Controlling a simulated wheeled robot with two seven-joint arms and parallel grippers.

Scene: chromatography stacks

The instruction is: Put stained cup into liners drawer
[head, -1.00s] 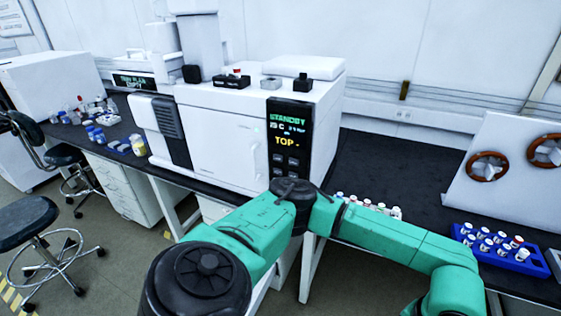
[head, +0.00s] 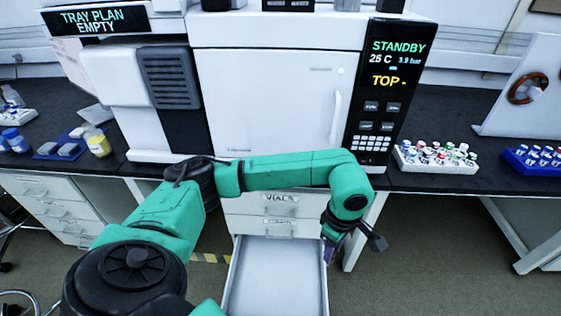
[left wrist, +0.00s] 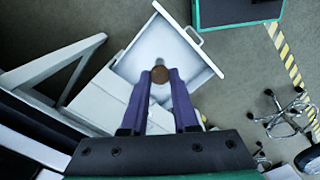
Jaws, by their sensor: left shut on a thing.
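In the left wrist view my left gripper (left wrist: 160,80) is shut on the stained cup (left wrist: 160,74), whose round brown face shows between the purple fingertips. Behind the cup in that view is an open white drawer (left wrist: 125,68), apparently empty, with its handle at the far edge. In the head view the open drawer (head: 272,275) is below the analyzer, and my left gripper (head: 329,258) is at its right side. The cup is not visible there. The open drawer's front and any label on it are out of view. My right gripper is not in view.
Above the open drawer are shut drawers, the upper one labelled VIALS (head: 279,198); the lower label (head: 278,222) is too small to read. The white analyzer (head: 265,95) stands on the dark bench. A white vial rack (head: 435,160) and a blue rack (head: 535,160) are at right.

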